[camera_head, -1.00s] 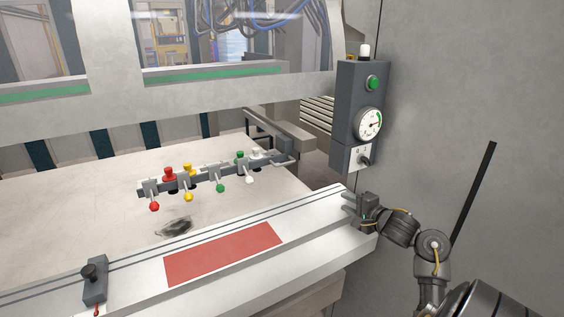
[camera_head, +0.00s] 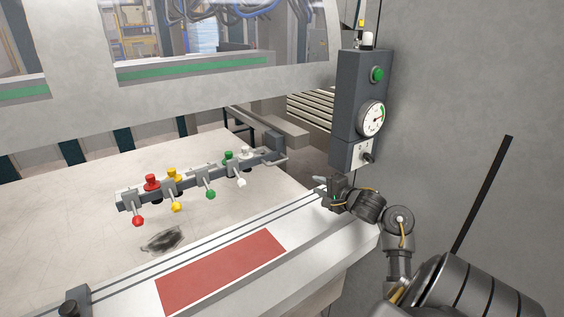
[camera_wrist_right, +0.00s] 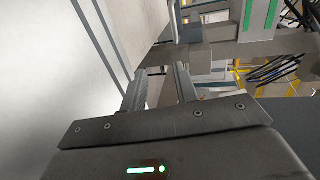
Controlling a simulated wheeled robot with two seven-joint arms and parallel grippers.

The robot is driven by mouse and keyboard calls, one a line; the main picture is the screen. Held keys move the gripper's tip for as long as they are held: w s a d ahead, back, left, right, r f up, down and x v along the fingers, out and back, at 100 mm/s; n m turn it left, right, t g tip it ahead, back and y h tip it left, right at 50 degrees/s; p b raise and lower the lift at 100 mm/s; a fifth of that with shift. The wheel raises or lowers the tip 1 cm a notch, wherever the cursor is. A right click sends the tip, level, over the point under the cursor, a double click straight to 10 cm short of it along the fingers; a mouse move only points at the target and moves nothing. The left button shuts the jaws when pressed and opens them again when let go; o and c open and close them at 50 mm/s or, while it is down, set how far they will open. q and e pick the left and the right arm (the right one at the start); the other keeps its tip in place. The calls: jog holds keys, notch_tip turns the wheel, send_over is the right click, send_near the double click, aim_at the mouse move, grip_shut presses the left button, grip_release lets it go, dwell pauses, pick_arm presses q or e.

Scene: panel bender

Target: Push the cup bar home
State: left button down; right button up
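The cup bar (camera_head: 190,190) is a grey bar with red, yellow, green and white cups and matching knobs. It reaches over the pale table from the left to a dark end block (camera_head: 273,147) with a handle-like rod at its right. My right gripper (camera_head: 318,186) is above the right end of the front ledge, right of and nearer than the bar's end, and apart from it. In the right wrist view its two fingers (camera_wrist_right: 162,86) stand apart with nothing between them. My left gripper is not in view.
A control box with a green button and a round gauge (camera_head: 372,118) stands on the right, above my right wrist. The front ledge carries a red mat (camera_head: 220,270) and a dark clamp (camera_head: 75,303). A dark smudge (camera_head: 162,239) marks the table (camera_head: 60,220).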

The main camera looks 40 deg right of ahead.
aim_at(283, 161)
jog(key=r+x, duration=0.1)
jog(key=x, duration=0.5)
jog(key=r+x, duration=0.1)
jog(key=x, duration=0.5)
jog(key=r+x, duration=0.1)
jog(key=x, duration=0.6)
jog(key=shift+w+d+r, duration=0.1)
jog(key=shift+w+r, duration=0.2)
jog(key=shift+w, duration=0.2)
jog(key=shift+x, duration=0.85)
jog(key=shift+c, duration=0.4)
grip_shut()
jog(key=shift+d, duration=0.15)
